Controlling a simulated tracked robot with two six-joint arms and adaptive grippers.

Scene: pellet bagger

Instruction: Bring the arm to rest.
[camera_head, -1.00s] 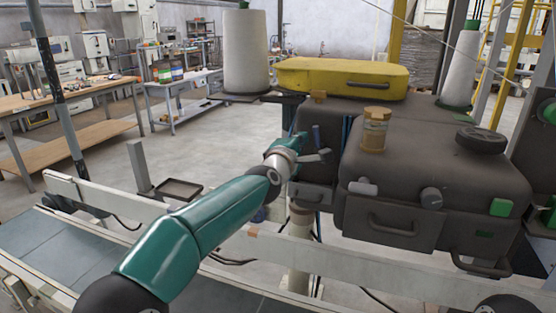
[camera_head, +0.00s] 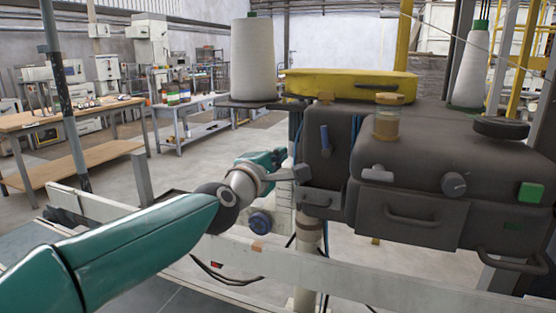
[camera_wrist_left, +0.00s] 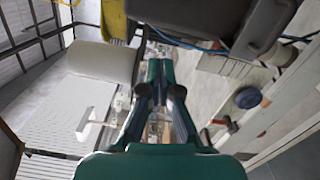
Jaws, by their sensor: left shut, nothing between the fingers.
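My left arm (camera_head: 130,245) reaches in from the lower left of the head view, teal with a grey and black wrist joint. My left gripper (camera_head: 296,172) is at its end, by the lower left side of the dark machine head, and the small gap between them is hard to judge. In the left wrist view my left gripper (camera_wrist_left: 161,68) has its dark fingers together with nothing held. My right gripper is not in view.
The dark machine (camera_head: 440,160) carries a yellow cover (camera_head: 348,85) and a small jar (camera_head: 388,118). A white thread cone (camera_head: 252,60) stands left of it. A pale rail (camera_head: 330,275) crosses below the gripper. Open floor lies left, before the workbenches (camera_head: 70,120).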

